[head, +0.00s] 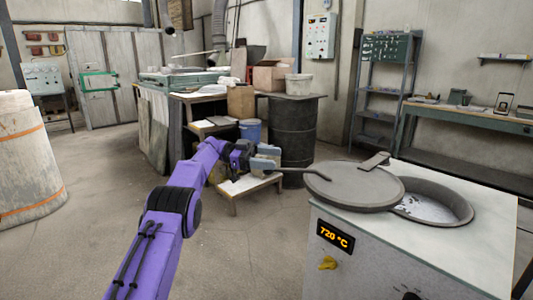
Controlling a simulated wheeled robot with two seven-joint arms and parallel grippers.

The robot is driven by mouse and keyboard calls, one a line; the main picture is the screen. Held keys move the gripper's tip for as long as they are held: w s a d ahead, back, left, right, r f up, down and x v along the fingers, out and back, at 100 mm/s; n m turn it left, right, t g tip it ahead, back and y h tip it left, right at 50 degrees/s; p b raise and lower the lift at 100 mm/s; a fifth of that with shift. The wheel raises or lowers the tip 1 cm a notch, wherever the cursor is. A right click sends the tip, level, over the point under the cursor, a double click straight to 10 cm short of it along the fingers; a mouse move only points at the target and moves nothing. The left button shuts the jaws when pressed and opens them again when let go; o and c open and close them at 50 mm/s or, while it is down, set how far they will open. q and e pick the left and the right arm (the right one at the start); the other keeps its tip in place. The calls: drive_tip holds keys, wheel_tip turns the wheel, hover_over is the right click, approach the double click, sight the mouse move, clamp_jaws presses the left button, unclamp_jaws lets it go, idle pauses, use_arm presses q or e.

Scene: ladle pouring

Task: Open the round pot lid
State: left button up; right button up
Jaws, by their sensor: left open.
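The round pot lid (345,190) is a flat grey disc on top of the white furnace box at the right. It lies to the left of the round pot opening (438,204), over only its left edge, so grey-white contents show inside. A flat bracket (374,161) sits at the lid's back edge. A thin bent rod handle (305,172) sticks out from the lid to the left. My left gripper (272,157) is open at the rod's left end; whether it touches the rod I cannot tell. My right gripper is out of view.
Behind my gripper stand a low wooden stool (245,188), a dark barrel (292,130) and a cluttered workbench. A shelf and long bench line the right wall.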

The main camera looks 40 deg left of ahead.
use_arm(q)
drive_tip(key=s+d+r+b, duration=0.3)
drive_tip(key=s+d+r, duration=0.5)
drive_tip(key=s, duration=0.3)
drive_tip(key=shift+r, duration=0.55)
